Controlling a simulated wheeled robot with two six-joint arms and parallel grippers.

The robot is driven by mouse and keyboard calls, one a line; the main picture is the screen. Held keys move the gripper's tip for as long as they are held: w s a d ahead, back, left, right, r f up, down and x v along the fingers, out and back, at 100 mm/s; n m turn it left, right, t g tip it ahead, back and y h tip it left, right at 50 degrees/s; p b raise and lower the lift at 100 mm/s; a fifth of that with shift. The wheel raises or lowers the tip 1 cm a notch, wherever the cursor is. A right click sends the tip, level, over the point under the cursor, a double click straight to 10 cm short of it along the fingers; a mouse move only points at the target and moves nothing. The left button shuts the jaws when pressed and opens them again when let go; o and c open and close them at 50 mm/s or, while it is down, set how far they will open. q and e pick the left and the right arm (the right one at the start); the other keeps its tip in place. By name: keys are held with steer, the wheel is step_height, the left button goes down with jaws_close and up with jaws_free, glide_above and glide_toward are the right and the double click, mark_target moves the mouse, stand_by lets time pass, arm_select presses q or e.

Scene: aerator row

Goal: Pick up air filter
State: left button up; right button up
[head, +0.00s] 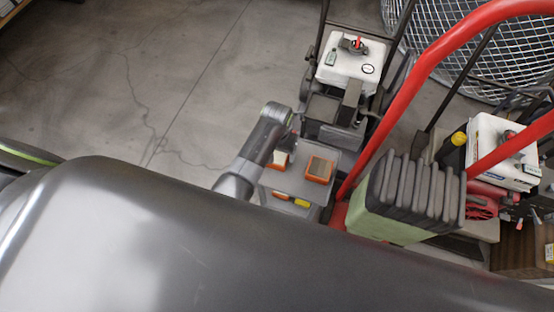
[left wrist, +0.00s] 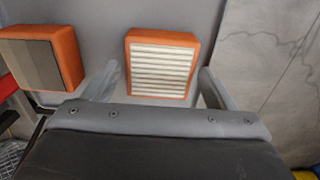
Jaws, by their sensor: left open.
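An orange-framed air filter with white pleats (head: 278,160) lies on a small grey table top (head: 270,181). It also shows in the left wrist view (left wrist: 162,66), between my left fingers. A second orange-framed filter with a grey-brown face (head: 319,169) lies to its right; it shows at the left of the left wrist view (left wrist: 42,58). My left gripper (left wrist: 158,80) is open, with one finger on each side of the white-pleated filter. I cannot tell whether the fingers touch it. In the head view my arm partly hides the gripper. My right gripper is not in view.
An orange-yellow tool (head: 292,200) lies near the table's front. A machine with a white top (head: 350,62) stands behind the table. A red tubular handle (head: 420,72) and a dark ribbed part (head: 412,190) stand close on the right. Bare concrete floor (head: 120,80) is open on the left.

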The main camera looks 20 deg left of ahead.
mark_target(277, 154)
arm_select(q)
steer(key=shift+f+b, duration=0.85)
steer(key=shift+f, duration=0.15)
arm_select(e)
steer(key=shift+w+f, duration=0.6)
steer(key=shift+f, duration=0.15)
arm_select(q)
steer(key=c, duration=0.8)
steer(key=shift+o, duration=0.2)
steer(key=shift+r, duration=0.15)
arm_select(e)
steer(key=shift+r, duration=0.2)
arm_select(q)
steer(key=shift+r+p, duration=0.75)
steer(key=shift+p, duration=0.2)
step_height(277, 154, up, 6)
steer(key=p, duration=0.6)
steer(key=shift+f, duration=0.2)
step_height(277, 154, up, 11)
steer(key=p, duration=1.2)
steer(key=shift+f+p, duration=0.15)
steer(key=shift+p, duration=0.2)
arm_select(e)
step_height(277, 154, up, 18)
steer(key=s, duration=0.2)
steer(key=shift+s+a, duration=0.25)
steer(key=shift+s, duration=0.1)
